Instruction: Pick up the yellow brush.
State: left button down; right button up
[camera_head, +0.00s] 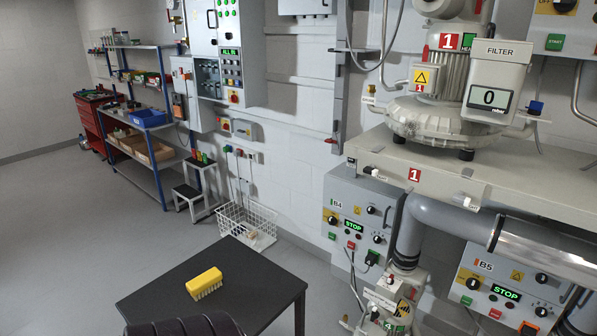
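The yellow brush (204,283) lies on the dark table (262,283) at the lower left of the middle in the head view. Its yellow block is on top and its pale bristles face down onto the tabletop. Nothing touches it. Neither my left nor my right gripper can be made out in this view. A dark, rounded shape (190,325) at the bottom edge covers the table's near part, and I cannot tell what it is.
A white wire basket (247,227) stands on the floor behind the table. A small step stool (194,197) and blue-framed shelves (159,170) stand farther back. Control boxes, pipes and a blower (440,118) fill the right side. The floor left of the table is clear.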

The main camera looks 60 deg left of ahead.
aim_at(204, 282)
jog(key=u, duration=2.65)
jog(key=z, duration=2.25)
jog(key=u, duration=2.25)
jog(key=i+l+u, duration=0.1)
jog(key=u, duration=0.2)
jog(key=i+l+u, duration=0.1)
jog(key=l+u, duration=0.25)
jog(key=j, duration=0.1)
